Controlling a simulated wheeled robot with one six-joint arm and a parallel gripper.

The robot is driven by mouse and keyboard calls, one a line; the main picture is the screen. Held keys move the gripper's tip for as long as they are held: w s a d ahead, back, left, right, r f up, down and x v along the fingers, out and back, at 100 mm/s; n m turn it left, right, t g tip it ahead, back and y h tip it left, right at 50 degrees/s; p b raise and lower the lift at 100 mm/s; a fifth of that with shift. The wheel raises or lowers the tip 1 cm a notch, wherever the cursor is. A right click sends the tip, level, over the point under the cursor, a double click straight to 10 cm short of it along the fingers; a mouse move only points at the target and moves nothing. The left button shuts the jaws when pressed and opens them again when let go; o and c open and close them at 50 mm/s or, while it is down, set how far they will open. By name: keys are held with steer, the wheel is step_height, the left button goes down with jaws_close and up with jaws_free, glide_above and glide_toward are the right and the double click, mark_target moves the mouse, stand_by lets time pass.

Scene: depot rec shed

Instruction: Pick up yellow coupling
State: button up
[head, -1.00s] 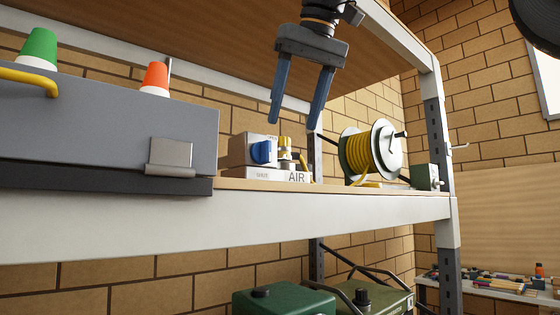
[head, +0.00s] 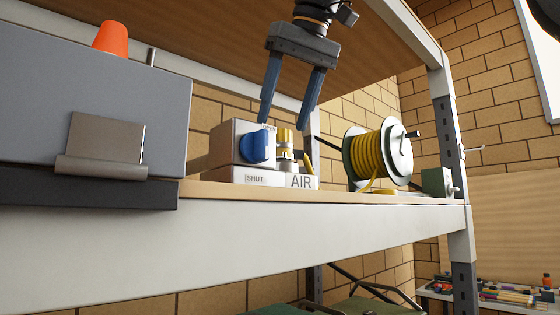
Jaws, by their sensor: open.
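The yellow coupling (head: 284,137) stands upright on a metal fitting beside a blue knob (head: 256,147), on a grey block (head: 223,147) whose base is labelled SHUT and AIR. This unit sits on the shelf (head: 330,192). My gripper (head: 290,120) points down with its two blue fingers spread and nothing between them. It appears above the coupling; whether its fingertips are in front of or behind it in depth I cannot tell. The lower part of the coupling's fitting is partly hidden by the base.
A grey metal box (head: 90,95) with an orange cup (head: 111,38) on top stands at the left. A reel (head: 373,157) of yellow hose and a small green box (head: 437,182) stand at the right. A steel upright (head: 449,130) bounds the shelf. The upper shelf (head: 190,32) is overhead.

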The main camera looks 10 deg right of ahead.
mark_target(281, 133)
steer(key=shift+p+x, duration=0.5)
steer(key=shift+x, duration=1.65)
steer(key=shift+s+f, duration=0.15)
steer(key=shift+c, duration=0.2)
jaws_close()
